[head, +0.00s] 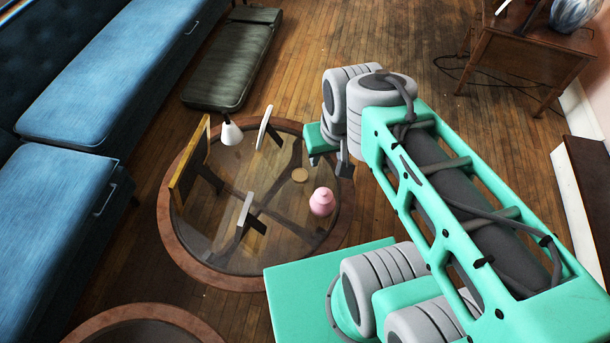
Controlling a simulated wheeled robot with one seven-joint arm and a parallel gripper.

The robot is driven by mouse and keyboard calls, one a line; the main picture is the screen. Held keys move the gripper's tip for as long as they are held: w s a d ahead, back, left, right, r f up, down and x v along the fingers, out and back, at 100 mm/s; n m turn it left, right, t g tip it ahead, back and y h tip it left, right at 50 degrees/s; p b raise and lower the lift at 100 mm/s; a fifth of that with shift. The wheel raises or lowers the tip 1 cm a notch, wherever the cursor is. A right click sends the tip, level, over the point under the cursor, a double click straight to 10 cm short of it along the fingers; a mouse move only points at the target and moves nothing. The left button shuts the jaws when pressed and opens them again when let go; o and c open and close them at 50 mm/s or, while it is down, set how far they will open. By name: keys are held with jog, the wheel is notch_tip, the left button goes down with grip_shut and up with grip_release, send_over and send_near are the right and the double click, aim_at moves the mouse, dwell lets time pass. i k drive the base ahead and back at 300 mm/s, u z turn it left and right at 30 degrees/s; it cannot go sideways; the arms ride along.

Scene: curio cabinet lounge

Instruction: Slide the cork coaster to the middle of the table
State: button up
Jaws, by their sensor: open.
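The cork coaster (300,175) is a small flat tan disc on the round glass-topped table (184,250), which has a reddish-brown wooden rim. The coaster lies right of the table's middle, towards the far right side. My gripper (329,168) is open, with its fingers pointing down, to the right of the coaster in the picture. It looks apart from the coaster and empty; its height above the table is hard to tell.
A pink lidded pot (322,202) stands near the coaster. A gold picture frame (190,165), a white lamp (231,132) and two small frames, one far (264,127) and one near (245,210), also stand on the table. A blue sofa (105,65) is at left.

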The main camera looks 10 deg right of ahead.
aim_at(299, 175)
jog(key=u, duration=3.25)
jog(key=k, duration=1.15)
jog(key=z, duration=1.75)
jog(key=i, duration=0.5)
